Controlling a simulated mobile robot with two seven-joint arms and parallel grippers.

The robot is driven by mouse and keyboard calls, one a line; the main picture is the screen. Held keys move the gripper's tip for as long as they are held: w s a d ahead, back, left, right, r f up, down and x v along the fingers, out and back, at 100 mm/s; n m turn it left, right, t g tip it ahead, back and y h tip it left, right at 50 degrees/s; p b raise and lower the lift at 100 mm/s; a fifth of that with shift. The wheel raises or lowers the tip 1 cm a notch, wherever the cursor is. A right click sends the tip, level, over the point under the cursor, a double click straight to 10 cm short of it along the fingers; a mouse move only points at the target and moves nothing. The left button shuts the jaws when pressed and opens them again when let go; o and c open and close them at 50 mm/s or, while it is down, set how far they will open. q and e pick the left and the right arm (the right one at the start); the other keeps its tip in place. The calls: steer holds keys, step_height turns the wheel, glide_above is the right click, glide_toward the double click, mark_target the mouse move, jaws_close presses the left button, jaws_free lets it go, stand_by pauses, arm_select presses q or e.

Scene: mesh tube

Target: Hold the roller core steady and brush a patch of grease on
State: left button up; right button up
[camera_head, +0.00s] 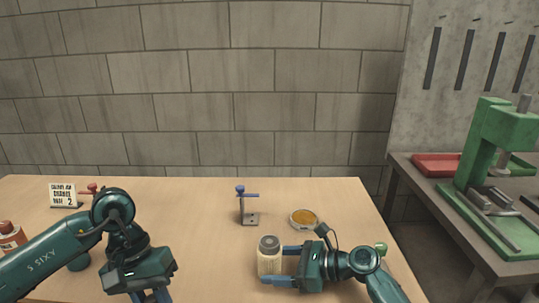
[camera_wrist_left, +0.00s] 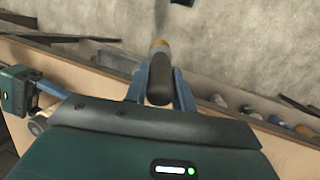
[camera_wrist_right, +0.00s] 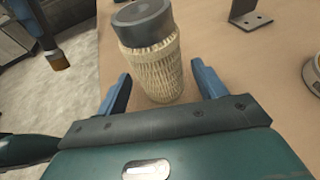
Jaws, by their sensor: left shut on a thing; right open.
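The roller core (camera_head: 268,258) is an upright pale mesh tube with a dark grey cap on the table. It also shows in the right wrist view (camera_wrist_right: 155,65). My right gripper (camera_head: 274,265) is open, its fingers on either side of the tube's lower part; a gap shows in the right wrist view. My left gripper (camera_head: 155,297) is shut on the brush (camera_wrist_left: 160,85), whose dark handle and copper-coloured collar show in the left wrist view. Its collar also shows in the right wrist view (camera_wrist_right: 58,62). A round dish of orange-brown grease (camera_head: 304,218) sits behind the tube.
A metal stand with a blue top (camera_head: 247,205) stands behind the tube. A sign (camera_head: 63,195) and a red bottle (camera_head: 12,236) are at the left. A green press (camera_head: 490,160) and red tray (camera_head: 437,164) occupy a side bench. The table's middle left is clear.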

steer(key=shift+w+a+f, duration=0.2)
steer(key=shift+a, duration=0.4)
steer(key=c, duration=0.7)
